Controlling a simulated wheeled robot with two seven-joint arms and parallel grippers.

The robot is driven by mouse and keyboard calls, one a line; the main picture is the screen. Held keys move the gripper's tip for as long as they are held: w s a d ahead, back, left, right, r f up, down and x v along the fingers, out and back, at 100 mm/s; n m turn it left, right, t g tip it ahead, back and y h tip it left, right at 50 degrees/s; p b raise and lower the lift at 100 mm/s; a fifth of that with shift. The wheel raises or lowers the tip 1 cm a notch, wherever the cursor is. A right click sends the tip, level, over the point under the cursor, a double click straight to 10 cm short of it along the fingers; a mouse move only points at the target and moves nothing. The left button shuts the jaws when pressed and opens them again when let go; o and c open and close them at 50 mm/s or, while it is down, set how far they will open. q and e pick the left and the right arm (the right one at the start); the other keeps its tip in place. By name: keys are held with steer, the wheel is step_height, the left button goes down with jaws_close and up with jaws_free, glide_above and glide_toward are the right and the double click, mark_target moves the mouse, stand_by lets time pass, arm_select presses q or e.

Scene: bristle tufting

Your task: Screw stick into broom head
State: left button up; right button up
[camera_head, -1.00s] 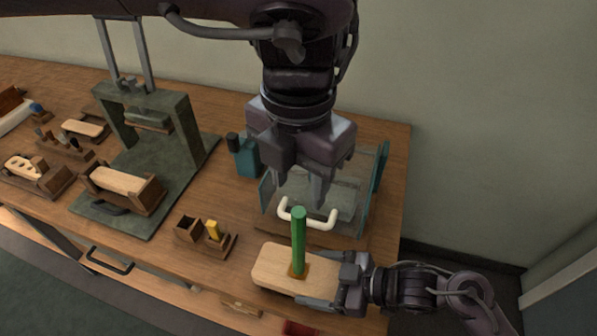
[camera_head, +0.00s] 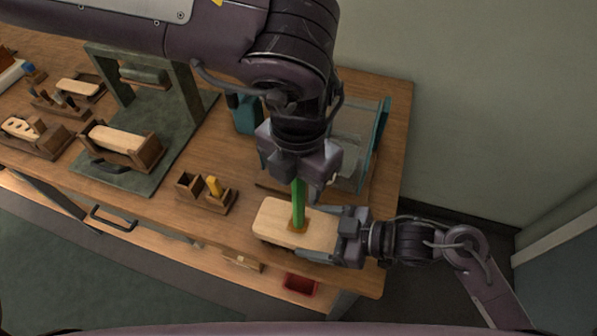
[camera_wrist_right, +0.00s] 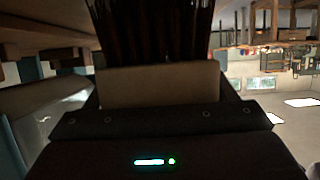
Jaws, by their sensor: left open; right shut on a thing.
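The broom head (camera_head: 268,222) is a pale wooden block held out over the table's front right part. My right gripper (camera_head: 345,232) is shut on its right end. In the right wrist view the block (camera_wrist_right: 160,86) fills the middle, with dark bristles (camera_wrist_right: 150,35) on it. The green stick (camera_head: 298,207) stands upright on the block, its foot at a brown square patch. My left gripper (camera_head: 299,182) is open, pointing down at the stick's upper end. It hides the stick's top, and I cannot tell whether the fingers touch it.
A clear-walled box (camera_head: 357,140) stands close behind my left gripper. A small wooden holder with a yellow piece (camera_head: 214,187) is left of the broom head. A dark green press frame (camera_head: 190,100) and wooden trays fill the left. A red bin (camera_head: 300,285) shows below the table edge.

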arm_select(q)
jaws_close()
steer(key=m, duration=0.5)
steer(key=shift+m, duration=0.3)
steer(key=m, duration=1.2)
steer(key=shift+m, duration=0.3)
steer(key=shift+c, duration=0.5)
jaws_free()
steer(key=shift+r, duration=2.25)
